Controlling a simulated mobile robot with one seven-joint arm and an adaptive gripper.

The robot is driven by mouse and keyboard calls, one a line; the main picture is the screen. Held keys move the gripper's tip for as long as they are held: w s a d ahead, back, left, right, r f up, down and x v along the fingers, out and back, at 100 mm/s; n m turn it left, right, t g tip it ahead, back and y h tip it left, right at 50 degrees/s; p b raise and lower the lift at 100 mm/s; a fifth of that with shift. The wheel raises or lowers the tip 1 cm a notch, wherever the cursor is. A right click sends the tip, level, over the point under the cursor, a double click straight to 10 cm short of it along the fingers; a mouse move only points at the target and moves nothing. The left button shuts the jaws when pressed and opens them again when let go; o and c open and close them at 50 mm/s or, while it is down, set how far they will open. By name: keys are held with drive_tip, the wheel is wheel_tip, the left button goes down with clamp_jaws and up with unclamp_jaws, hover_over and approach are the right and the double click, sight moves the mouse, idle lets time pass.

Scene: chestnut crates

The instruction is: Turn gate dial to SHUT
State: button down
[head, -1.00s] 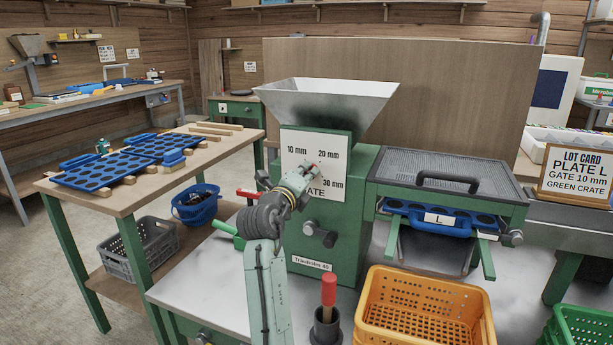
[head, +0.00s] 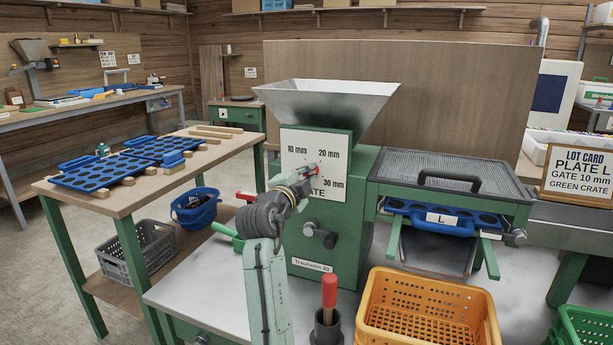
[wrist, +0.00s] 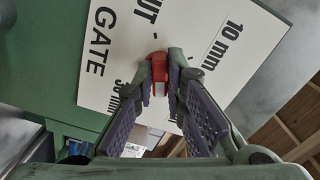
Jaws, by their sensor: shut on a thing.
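The gate dial is a red knob on a white scale plate (head: 296,153) on the front of the green machine, below its metal hopper. The plate reads 10 mm, 20 mm, 30 mm and GATE in the head view; in the wrist view the end of another word, "UT", also shows. My gripper (head: 312,172) reaches up to the plate from the lower left. In the wrist view my gripper (wrist: 164,60) has its two fingertips on either side of the red knob (wrist: 159,72), shut on it. The fingers partly cover the knob and the scale, so I cannot tell which mark it points to.
A red-handled tool (head: 329,291) stands in a dark holder in front. An orange crate (head: 428,290) and the blue L plate (head: 437,219) are to the right. A lot card (head: 576,172) stands at far right.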

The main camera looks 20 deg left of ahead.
drive_tip(key=m+p, duration=0.5)
drive_tip(key=m, duration=0.6)
drive_tip(key=m+p, duration=0.6)
drive_tip(key=m, duration=0.6)
drive_tip(key=m+p, duration=0.5)
drive_tip(key=m, duration=0.6)
drive_tip(key=shift+d+r+m, duration=0.2)
drive_tip(key=shift+r+m, duration=0.1)
drive_tip(key=shift+r, duration=0.1)
idle(0.4)
drive_tip(key=c, duration=1.7)
unclamp_jaws()
drive_tip(key=shift+f, duration=0.1)
drive_tip(key=shift+o, duration=0.3)
drive_tip(key=shift+w+f, duration=0.1)
drive_tip(key=shift+f, duration=0.05)
